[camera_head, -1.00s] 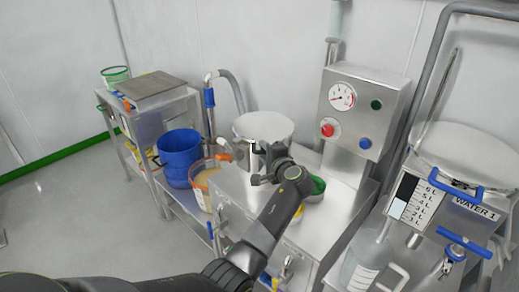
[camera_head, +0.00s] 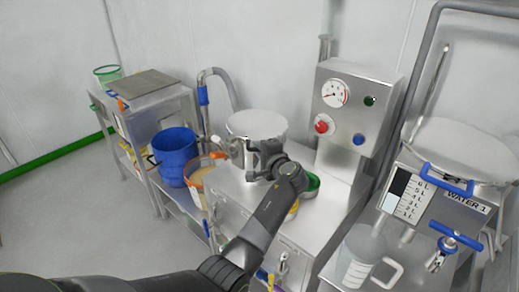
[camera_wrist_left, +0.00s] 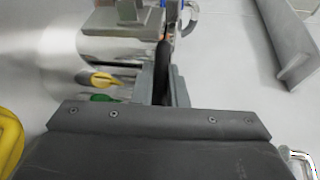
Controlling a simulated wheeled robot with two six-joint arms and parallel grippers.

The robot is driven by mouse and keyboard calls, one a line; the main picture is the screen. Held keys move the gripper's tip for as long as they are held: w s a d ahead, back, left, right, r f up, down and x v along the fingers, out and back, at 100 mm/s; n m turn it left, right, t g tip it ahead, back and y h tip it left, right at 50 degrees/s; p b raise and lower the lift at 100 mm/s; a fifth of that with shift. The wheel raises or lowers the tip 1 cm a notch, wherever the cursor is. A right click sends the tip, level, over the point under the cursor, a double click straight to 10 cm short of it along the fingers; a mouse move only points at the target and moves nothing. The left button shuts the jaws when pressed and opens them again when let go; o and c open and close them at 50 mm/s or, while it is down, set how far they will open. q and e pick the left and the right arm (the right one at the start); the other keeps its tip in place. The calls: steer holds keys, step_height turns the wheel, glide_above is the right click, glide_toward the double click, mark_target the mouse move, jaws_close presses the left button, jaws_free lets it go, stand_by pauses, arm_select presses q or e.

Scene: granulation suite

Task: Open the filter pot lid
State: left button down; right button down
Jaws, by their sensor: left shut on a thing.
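The filter pot (camera_head: 257,127) is a shiny steel cylinder with a pale round lid (camera_head: 256,121) on top, lying flat and closed on the steel cabinet. My left gripper (camera_head: 252,158) is at the pot's front side, below the rim. In the left wrist view, its jaws (camera_wrist_left: 166,82) are shut on a thin dark bar (camera_wrist_left: 162,68) in front of the shiny steel body. The bar looks like a handle or clamp of the pot, but the gripper hides most of it. My right gripper is in neither view.
A control box (camera_head: 358,112) with a gauge stands behind and right of the pot. A blue bucket (camera_head: 175,155) stands further left.

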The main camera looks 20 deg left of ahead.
arm_select(q)
steer(key=r+p, duration=0.2)
steer(key=r+m+p, duration=0.1)
steer(key=r+p, duration=0.1)
steer(key=r+m+g+p, duration=0.1)
steer(key=r+p, duration=0.1)
steer(key=p, duration=0.1)
steer(key=shift+w+d+r, duration=0.15)
steer(key=shift+w+r, duration=0.05)
steer(key=shift+w, duration=0.2)
steer(key=w+d+r+m+g+p, duration=0.1)
steer(key=w+r+m+g+p, duration=0.1)
steer(key=r, duration=0.4)
steer(key=shift+w+r+m+p, duration=0.2)
steer(key=shift+w+m+p, duration=0.4)
steer(key=shift+p, duration=0.7)
steer(key=shift+d, duration=0.1)
steer(key=c, duration=1.5)
jaws_free()
steer(key=shift+w+f, duration=0.1)
steer(key=shift+o, duration=0.2)
